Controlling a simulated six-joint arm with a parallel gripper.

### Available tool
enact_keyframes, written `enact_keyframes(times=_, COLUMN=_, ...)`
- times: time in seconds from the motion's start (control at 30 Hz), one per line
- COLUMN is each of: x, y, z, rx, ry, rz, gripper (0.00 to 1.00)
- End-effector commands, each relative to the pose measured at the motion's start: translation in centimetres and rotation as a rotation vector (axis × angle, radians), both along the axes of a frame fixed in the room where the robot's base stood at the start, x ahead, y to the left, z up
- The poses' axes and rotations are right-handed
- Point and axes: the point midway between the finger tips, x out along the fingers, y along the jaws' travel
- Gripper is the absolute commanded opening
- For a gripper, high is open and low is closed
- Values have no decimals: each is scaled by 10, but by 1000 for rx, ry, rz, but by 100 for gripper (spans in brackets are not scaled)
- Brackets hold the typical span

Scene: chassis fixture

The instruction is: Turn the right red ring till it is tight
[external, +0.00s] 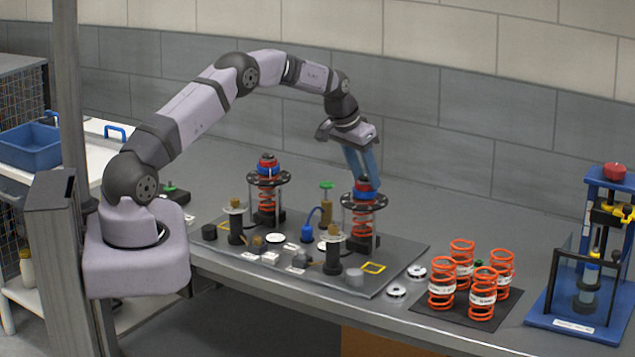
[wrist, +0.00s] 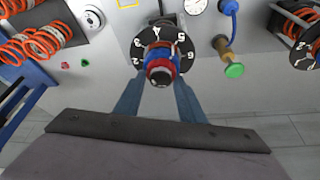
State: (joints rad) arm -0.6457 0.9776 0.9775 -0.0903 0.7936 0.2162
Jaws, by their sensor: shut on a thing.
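The right red ring (external: 363,184) sits near the top of the right strut, with a blue ring and a black numbered disc below it. In the wrist view the red ring (wrist: 160,64) lies between my two blue fingers, with the strut's dark tip in front of it. My gripper (external: 364,178) reaches down onto the strut top from above and is shut on the red ring. It also shows in the wrist view (wrist: 159,84). The finger contact is partly hidden by the fingers. The right spring (external: 363,222) stands upright below the disc.
A left strut (external: 267,195) with its own rings stands on the same grey plate (external: 400,262). A green-topped brass valve (external: 326,205) stands between the struts. Several loose orange springs (external: 463,262) stand on a dark mat at right, beside a blue press (external: 598,250).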

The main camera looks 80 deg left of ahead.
Motion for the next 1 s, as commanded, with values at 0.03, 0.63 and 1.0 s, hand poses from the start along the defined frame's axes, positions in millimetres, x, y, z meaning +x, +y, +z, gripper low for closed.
enact_keyframes(times=0.03, x=0, y=0, z=0, rx=-2, ry=-1, rz=-21, gripper=11)
enact_keyframes(times=0.63, x=0, y=1, z=0, rx=-1, ry=-1, rz=-370, gripper=11)
enact_keyframes(times=1.0, x=0, y=0, z=1, rx=-1, ry=0, rz=-576, gripper=11)
